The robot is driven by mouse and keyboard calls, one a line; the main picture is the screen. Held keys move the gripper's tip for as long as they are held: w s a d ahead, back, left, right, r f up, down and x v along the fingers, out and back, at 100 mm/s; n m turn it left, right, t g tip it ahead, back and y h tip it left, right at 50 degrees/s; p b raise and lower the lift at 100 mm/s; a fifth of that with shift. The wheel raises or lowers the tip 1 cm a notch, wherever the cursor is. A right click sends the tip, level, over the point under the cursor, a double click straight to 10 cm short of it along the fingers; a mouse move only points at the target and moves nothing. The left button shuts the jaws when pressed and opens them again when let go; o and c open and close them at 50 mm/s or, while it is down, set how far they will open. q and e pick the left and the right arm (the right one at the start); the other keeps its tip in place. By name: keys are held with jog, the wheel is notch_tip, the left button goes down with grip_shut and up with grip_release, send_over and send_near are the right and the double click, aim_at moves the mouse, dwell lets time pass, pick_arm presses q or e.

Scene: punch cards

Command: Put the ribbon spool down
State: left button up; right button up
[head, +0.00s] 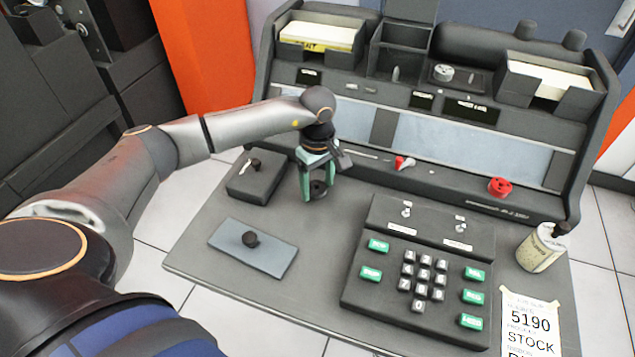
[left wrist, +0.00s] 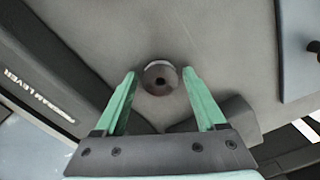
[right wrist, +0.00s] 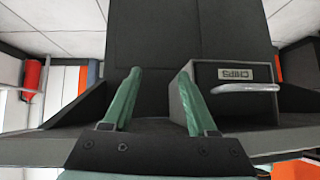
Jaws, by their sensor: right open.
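The ribbon spool (head: 318,189) is a small dark round piece with a hole in its middle. It appears to rest on the grey desk top, left of the keypad panel. In the left wrist view the spool (left wrist: 160,78) lies between the fingertips, with a gap on both sides. My left gripper (head: 318,180) is open, pointing down over the spool, its green fingers around it without visible contact. My right gripper (right wrist: 161,73) is open and empty, in front of a dark cabinet, and does not show in the head view.
A dark box with a small lever (head: 255,178) stands left of the spool. A blue-grey plate with a black knob (head: 252,250) lies nearer. The keypad panel (head: 420,270) is to the right, a can (head: 541,249) beyond it. A drawer marked CHIPS (right wrist: 233,74) faces my right gripper.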

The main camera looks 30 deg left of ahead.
pick_arm(q)
jog(key=shift+o, duration=0.6)
notch_tip(320, 180, up, 12)
jog(key=p, duration=0.1)
jog(key=shift+r, duration=0.15)
